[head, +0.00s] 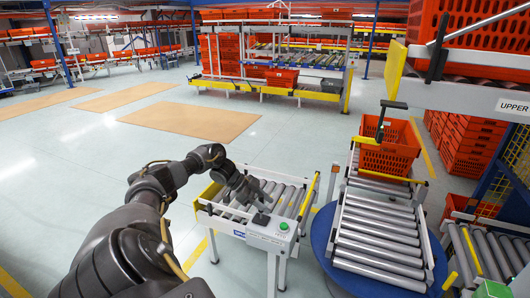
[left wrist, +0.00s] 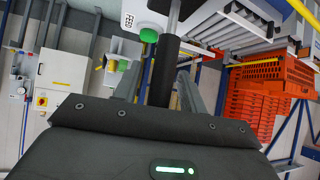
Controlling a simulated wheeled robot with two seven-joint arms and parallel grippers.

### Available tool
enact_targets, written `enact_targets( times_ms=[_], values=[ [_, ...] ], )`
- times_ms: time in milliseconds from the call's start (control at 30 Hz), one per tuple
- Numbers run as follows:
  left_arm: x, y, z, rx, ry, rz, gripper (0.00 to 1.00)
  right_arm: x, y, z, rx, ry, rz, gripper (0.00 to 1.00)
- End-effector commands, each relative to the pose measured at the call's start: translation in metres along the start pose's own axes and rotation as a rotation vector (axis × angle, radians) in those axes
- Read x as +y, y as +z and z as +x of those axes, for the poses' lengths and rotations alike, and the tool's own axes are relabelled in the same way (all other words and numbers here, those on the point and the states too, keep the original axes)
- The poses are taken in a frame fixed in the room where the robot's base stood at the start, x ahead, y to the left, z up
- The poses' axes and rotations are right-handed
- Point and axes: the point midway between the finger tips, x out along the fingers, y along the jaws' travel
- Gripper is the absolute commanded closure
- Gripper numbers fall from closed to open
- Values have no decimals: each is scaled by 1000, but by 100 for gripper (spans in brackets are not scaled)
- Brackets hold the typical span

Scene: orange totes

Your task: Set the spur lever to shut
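The spur is a short roller conveyor (head: 287,198) with yellow end pieces, in the middle of the head view. A white control box with a green button (head: 283,226) is on its front edge, with a small black part (head: 261,218) beside the button. My left gripper (head: 262,199) is over this corner. In the left wrist view a black lever grip (left wrist: 163,72) on a grey shaft stands between my two fingers (left wrist: 160,82). A gap shows beside the grip, so the fingers look open around it. My right gripper is out of view.
A white box with a green button, labelled FEED (left wrist: 148,35), is close to the lever. A roller conveyor on a blue turntable (head: 320,238) stands to the right, with an orange tote (head: 390,150) at its far end. Open floor (head: 80,155) lies to the left.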

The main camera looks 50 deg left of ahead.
Motion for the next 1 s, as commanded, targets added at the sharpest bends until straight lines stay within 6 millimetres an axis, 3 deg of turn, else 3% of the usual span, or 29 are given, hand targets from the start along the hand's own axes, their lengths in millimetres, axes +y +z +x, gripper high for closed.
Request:
enact_targets(
  times_ms=[233,700,1000],
  values=[
    [0,2,-8,-1,0,1,59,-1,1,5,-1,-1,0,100],
    [-1,2,-92,0,-2,1,59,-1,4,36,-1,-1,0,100],
    [0,0,-109,1,0,0,59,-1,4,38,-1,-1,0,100]
  ],
)
